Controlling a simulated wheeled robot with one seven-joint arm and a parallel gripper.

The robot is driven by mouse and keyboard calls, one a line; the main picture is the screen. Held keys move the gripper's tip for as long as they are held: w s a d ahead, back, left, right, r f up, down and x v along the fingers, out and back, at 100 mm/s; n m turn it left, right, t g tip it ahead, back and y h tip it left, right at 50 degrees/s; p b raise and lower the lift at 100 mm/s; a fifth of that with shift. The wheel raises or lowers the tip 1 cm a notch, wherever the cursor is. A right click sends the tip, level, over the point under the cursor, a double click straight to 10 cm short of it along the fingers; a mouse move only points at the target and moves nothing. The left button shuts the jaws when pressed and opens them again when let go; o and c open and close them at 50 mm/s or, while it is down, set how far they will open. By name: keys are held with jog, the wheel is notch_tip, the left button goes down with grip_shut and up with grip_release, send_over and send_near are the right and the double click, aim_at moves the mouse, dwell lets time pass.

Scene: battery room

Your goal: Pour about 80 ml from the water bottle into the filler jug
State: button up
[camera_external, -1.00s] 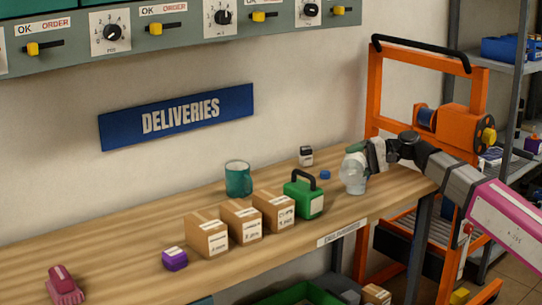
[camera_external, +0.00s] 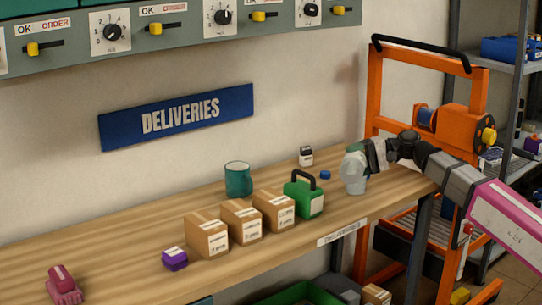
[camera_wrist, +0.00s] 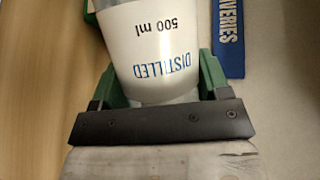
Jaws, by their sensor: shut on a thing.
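The water bottle (camera_wrist: 155,60) is white and translucent, marked "DISTILLED 500 ml", and fills the upper middle of the wrist view. My gripper (camera_wrist: 162,85) is shut on it, with a green finger on each side. The bottle's mouth and any water stream cannot be made out.
Several cardboard boxes (camera_external: 240,222), a teal cup (camera_external: 238,181), a blue cap (camera_external: 325,175) and a purple block (camera_external: 175,259) are on the bench (camera_external: 125,262). An orange frame (camera_external: 374,95) stands behind my arm.

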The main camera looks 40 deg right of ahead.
jog(key=shift+s+a+f+n+h, duration=0.2)
jog(key=shift+f+n+h, duration=0.15)
jog(key=shift+f+n, duration=0.2)
jog(key=shift+s+a+f+n+h, duration=0.1)
jog(key=shift+s+f+n+h, duration=0.05)
jog(key=shift+f+n+h, duration=0.3)
jog(key=shift+w+f+n+t+h, duration=0.1)
jog(key=shift+f+n+t+h, duration=0.25)
jog(key=shift+f, duration=0.2)
dwell(0.9)
